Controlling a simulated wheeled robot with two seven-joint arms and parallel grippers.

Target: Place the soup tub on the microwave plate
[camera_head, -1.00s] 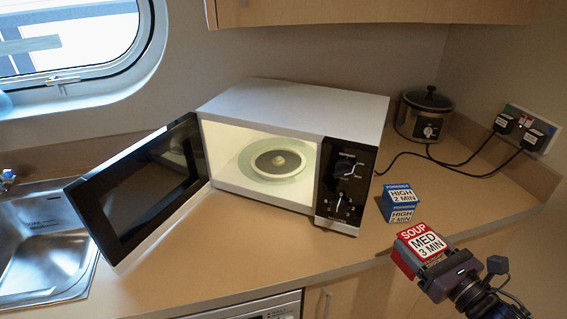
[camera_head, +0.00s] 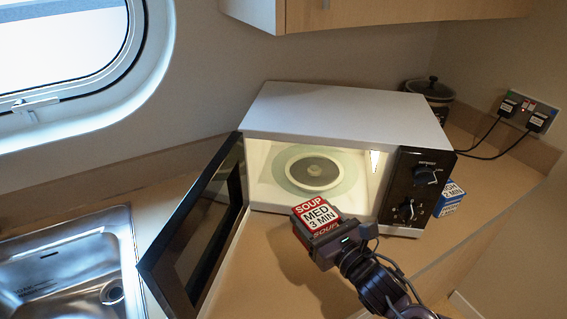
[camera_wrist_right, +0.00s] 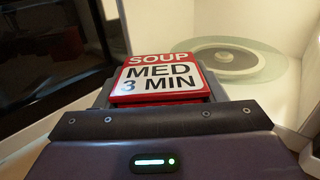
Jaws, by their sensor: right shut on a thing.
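The soup tub (camera_head: 317,215) is red with a white label reading SOUP MED 3 MIN. My right gripper (camera_head: 327,239) is shut on it and holds it in front of the microwave opening. The tub also shows in the right wrist view (camera_wrist_right: 160,78), with the open cavity beyond it. The microwave (camera_head: 345,115) is white, its door (camera_head: 200,235) swung open to the left. Inside lies the round microwave plate (camera_head: 346,181), pale green glass with a grey and white centre; nothing stands on it. It also shows in the wrist view (camera_wrist_right: 265,62). My left gripper is not in view.
A blue tub (camera_head: 449,199) labelled 2 MIN stands right of the microwave, partly hidden by it. A slow cooker (camera_head: 430,92) is behind, with cords to a wall socket (camera_head: 528,112). A sink (camera_head: 70,265) is at left. The open door bounds the left side of the opening.

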